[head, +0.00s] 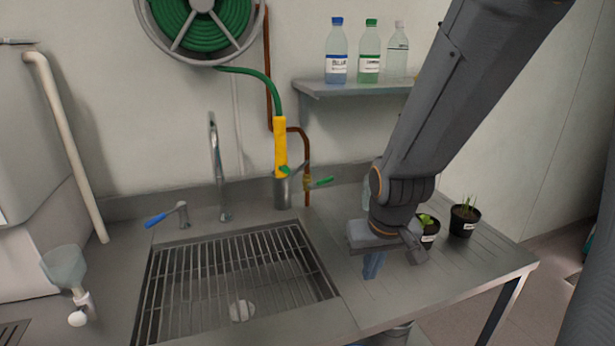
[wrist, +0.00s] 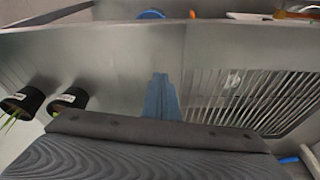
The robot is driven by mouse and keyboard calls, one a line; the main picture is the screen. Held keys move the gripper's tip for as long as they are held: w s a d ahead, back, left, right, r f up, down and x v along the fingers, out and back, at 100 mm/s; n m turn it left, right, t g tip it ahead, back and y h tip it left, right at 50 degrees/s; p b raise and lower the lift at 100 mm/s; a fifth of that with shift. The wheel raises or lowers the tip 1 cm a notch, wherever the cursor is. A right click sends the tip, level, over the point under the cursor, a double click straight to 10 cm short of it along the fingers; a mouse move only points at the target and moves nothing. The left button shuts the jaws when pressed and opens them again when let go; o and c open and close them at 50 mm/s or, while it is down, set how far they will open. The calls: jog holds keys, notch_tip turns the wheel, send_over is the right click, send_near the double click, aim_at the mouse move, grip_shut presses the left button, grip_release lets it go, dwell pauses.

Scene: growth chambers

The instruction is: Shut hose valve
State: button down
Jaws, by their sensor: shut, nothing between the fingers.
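The hose valve with its green lever (head: 322,181) sits on the brass fitting of the copper pipe (head: 306,150) at the back wall, behind the sink. The lever points out to the right, roughly level. The green hose (head: 262,78) runs from the reel down to a yellow spray handle (head: 280,145) standing in a metal cup (head: 282,192) left of the valve. My gripper (head: 373,266) is shut and empty, pointing down over the worktop, in front and to the right of the valve. Its blue fingers (wrist: 161,97) also show in the wrist view, where I cannot make out the valve.
Two potted plants (head: 464,219) stand right of my gripper. The sink grate (head: 238,268) and a tap (head: 217,165) are to the left, with a blue-handled lever (head: 160,218). A shelf (head: 350,88) with bottles hangs above. Bare worktop (head: 345,285) lies around the gripper.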

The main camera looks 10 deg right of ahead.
jog(key=w+a+r+n+t+y+b, duration=0.15)
jog(key=w+r+t, duration=0.35)
jog(key=w, duration=1)
jog(key=w+r+n+t+y+p, duration=0.1)
jog(key=w+r+n+t, duration=0.15)
jog(key=w+t, duration=0.8)
jog(key=g+p, duration=0.4)
send_over(321, 183)
jog(key=s+d, duration=0.1)
jog(key=s, duration=0.2)
notch_tip(321, 183, down, 3)
jog(key=shift+w+d+f, duration=0.15)
jog(key=shift+w+f, duration=0.05)
jog(key=shift+f, duration=0.35)
jog(key=shift+w+d+f, duration=0.15)
jog(key=shift+f, duration=0.4)
